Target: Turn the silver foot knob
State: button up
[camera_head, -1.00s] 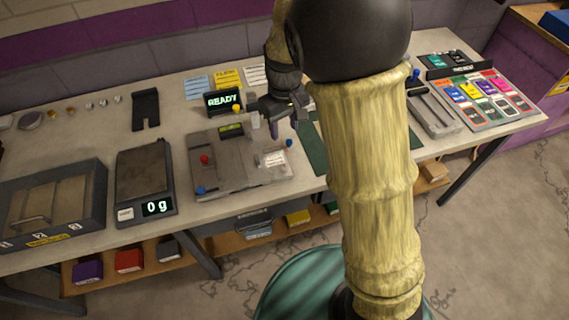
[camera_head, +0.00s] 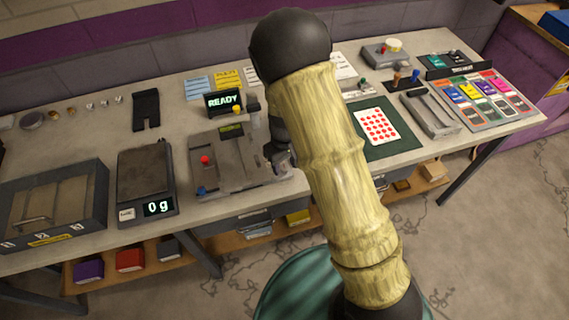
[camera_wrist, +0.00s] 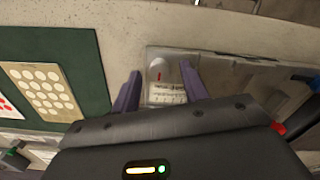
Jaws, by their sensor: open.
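In the wrist view a pale silver round knob (camera_wrist: 158,68) with a short red mark lies between my fingertips, beside a small printed white label (camera_wrist: 166,93). I take it to be the foot knob. It sits at one end of the grey machine (camera_wrist: 225,72), which also shows in the head view (camera_head: 222,178). My gripper (camera_wrist: 160,72) is open, with one purple finger on each side of the knob. Whether the fingers touch it cannot be told. In the head view my gripper (camera_head: 283,163) is over the machine's right end, and the knob is hidden there.
The machine has a red knob (camera_head: 205,160) and a blue knob (camera_head: 201,190). A READY display (camera_head: 223,101) stands behind it. A scale (camera_head: 146,175) reading 0 g is to its left. A green mat (camera_head: 390,148) with a red-dotted card (camera_head: 377,127) lies to the right.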

jog(key=shift+f, duration=0.5)
jog(key=shift+c, duration=0.4)
grip_shut()
jog(key=shift+m, duration=0.4)
jog(key=m+p, duration=0.1)
jog(key=m, duration=0.3)
jog(key=shift+r+p, duration=0.1)
jog(key=shift+p, duration=0.2)
jog(key=shift+m+p, duration=0.55)
jog(key=shift+m, duration=1.45)
